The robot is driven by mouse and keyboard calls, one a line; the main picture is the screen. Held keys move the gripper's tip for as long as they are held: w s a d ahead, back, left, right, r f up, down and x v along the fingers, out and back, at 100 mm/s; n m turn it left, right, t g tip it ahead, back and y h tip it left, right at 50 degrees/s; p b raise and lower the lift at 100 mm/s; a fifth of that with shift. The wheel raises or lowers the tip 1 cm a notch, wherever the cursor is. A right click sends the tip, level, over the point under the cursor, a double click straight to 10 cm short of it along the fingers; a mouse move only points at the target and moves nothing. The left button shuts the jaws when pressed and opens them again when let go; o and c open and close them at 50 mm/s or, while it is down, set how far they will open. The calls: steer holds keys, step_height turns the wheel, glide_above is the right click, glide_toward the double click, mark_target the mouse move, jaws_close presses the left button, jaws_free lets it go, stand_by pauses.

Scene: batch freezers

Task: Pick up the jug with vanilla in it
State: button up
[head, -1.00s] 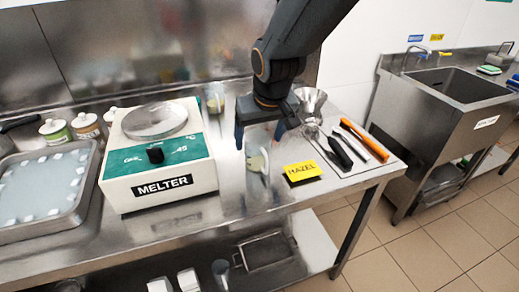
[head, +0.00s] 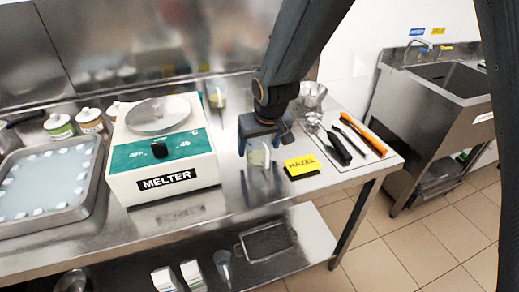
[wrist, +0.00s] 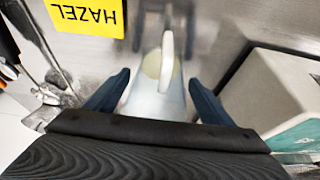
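A small clear jug (head: 258,157) with a pale yellow content stands on the steel table beside the yellow HAZEL card. It also shows in the wrist view (wrist: 158,95), with its pale handle toward the top of the picture. My gripper (head: 260,145) is open just above and around it, one finger on each side. In the wrist view the jug lies between the open fingers (wrist: 158,80), with no clear grip on it. A second jug (head: 216,97) with yellowish content stands at the back beside the melter. No vanilla label is readable.
The white and green melter (head: 165,160) stands left of my gripper. The HAZEL card (head: 301,167) is close on the right, then a mat with spatulas (head: 355,140). A metal funnel-like vessel (head: 312,95) is behind. A tray (head: 85,205) lies at far left, a sink (head: 440,105) at right.

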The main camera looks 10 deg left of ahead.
steer(key=c, duration=1)
steer(key=shift+r, duration=0.1)
steer(key=shift+c, duration=0.2)
